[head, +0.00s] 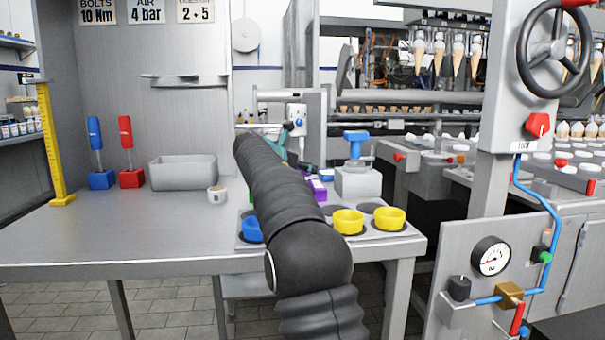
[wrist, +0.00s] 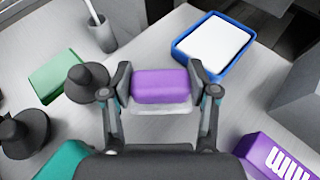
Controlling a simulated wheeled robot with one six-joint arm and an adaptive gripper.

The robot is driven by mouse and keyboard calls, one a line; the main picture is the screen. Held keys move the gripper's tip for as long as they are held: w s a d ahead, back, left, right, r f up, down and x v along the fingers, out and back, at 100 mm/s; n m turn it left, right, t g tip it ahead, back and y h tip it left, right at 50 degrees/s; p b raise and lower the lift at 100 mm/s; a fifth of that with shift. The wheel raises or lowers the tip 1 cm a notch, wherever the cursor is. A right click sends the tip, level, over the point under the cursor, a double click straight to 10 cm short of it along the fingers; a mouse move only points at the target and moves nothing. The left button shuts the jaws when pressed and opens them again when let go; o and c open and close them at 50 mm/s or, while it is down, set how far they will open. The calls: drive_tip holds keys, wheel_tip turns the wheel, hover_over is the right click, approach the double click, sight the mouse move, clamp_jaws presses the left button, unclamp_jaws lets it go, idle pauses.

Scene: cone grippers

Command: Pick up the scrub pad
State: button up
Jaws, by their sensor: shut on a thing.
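The scrub pad (wrist: 163,84), a purple block with rounded edges and a paler underside, sits between the two fingers in the wrist view. My gripper (wrist: 160,86) is shut on it, one finger pad against each short side. I cannot tell from this view how far the pad is above the table. In the head view my dark arm covers the gripper and the pad.
A blue-rimmed tray with white inside (wrist: 214,48) lies close by on the right. A green block (wrist: 68,71) and dark knob-like objects (wrist: 25,134) are on the left. A purple box with white marks (wrist: 280,158) is at lower right. Yellow cups (head: 348,221) stand near the table's front edge.

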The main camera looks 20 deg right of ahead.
drive_tip(key=shift+r+p, duration=1.1)
drive_tip(key=shift+r, duration=3.85)
